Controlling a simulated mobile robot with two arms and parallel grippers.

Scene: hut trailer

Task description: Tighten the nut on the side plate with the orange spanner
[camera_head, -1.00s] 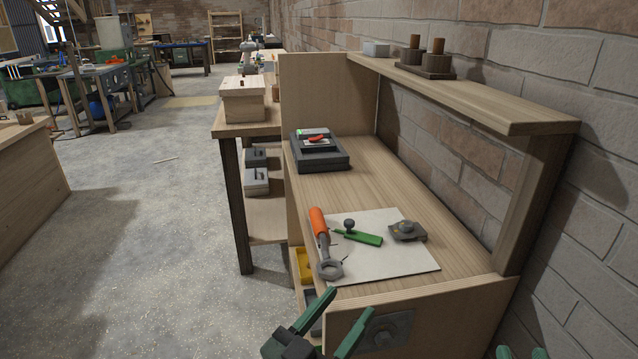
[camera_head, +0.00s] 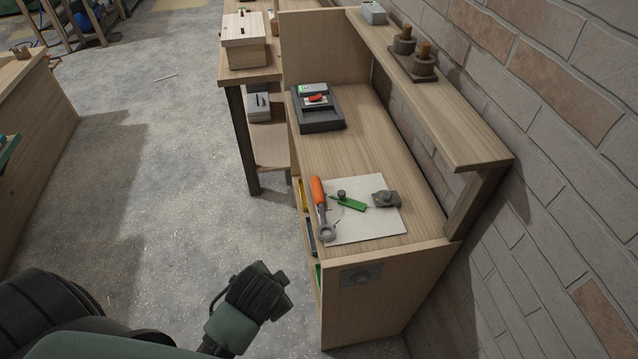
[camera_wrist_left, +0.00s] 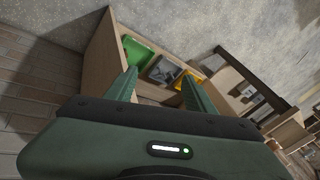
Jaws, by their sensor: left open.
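The orange-handled spanner (camera_head: 321,207) lies on a pale sheet (camera_head: 378,228) on the workbench, its grey ring end toward me. The grey side plate with its nut (camera_head: 361,274) is on the near end panel of the bench. My left arm enters the head view from the lower left; its wrist is left of the end panel and apart from it. In the left wrist view my left gripper (camera_wrist_left: 159,76) is open and empty, its two green fingers toward the bins under the bench. The spanner and nut are not in that view. My right gripper is not in view.
A green tool (camera_head: 348,203) and a grey block with a knob (camera_head: 386,198) lie beside the spanner. A dark tray (camera_head: 318,112) sits farther back. A shelf (camera_head: 440,110) overhangs the right side. Green (camera_wrist_left: 136,52), grey and yellow bins sit below.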

